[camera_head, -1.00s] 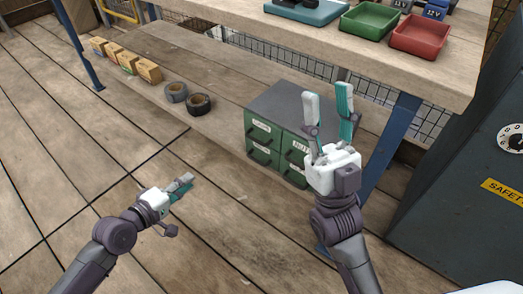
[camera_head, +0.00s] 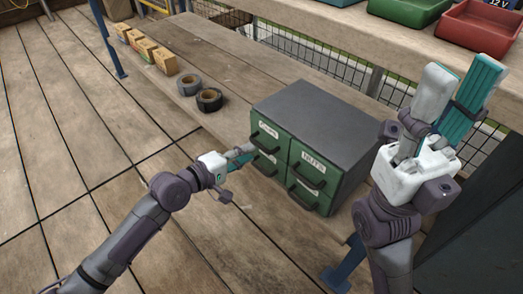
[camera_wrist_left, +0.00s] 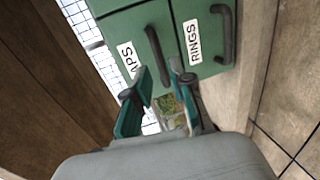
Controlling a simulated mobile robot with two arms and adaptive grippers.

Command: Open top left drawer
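The green drawer cabinet (camera_head: 320,122) has a dark grey top and two columns of drawers with dark bar handles. The top left drawer (camera_head: 284,142) looks closed, with a white label. In the left wrist view its label is partly hidden and reads "APS" (camera_wrist_left: 126,60). My left gripper (camera_head: 243,153) is just in front of the left drawers. In the wrist view my left gripper (camera_wrist_left: 160,80) is open, with the end of the top left drawer's handle (camera_wrist_left: 156,52) between or just beyond its fingertips; contact is unclear. My right gripper (camera_head: 462,84) is open, empty and pointing up, right of the cabinet.
The "RINGS" drawer (camera_wrist_left: 211,62) is beside it in the wrist view. The cabinet stands on a low wooden shelf (camera_head: 232,62) with two tape rolls (camera_head: 209,99) and small boxes (camera_head: 152,52). Above is a worktop with red (camera_head: 480,28) and green trays. The floor at left is clear.

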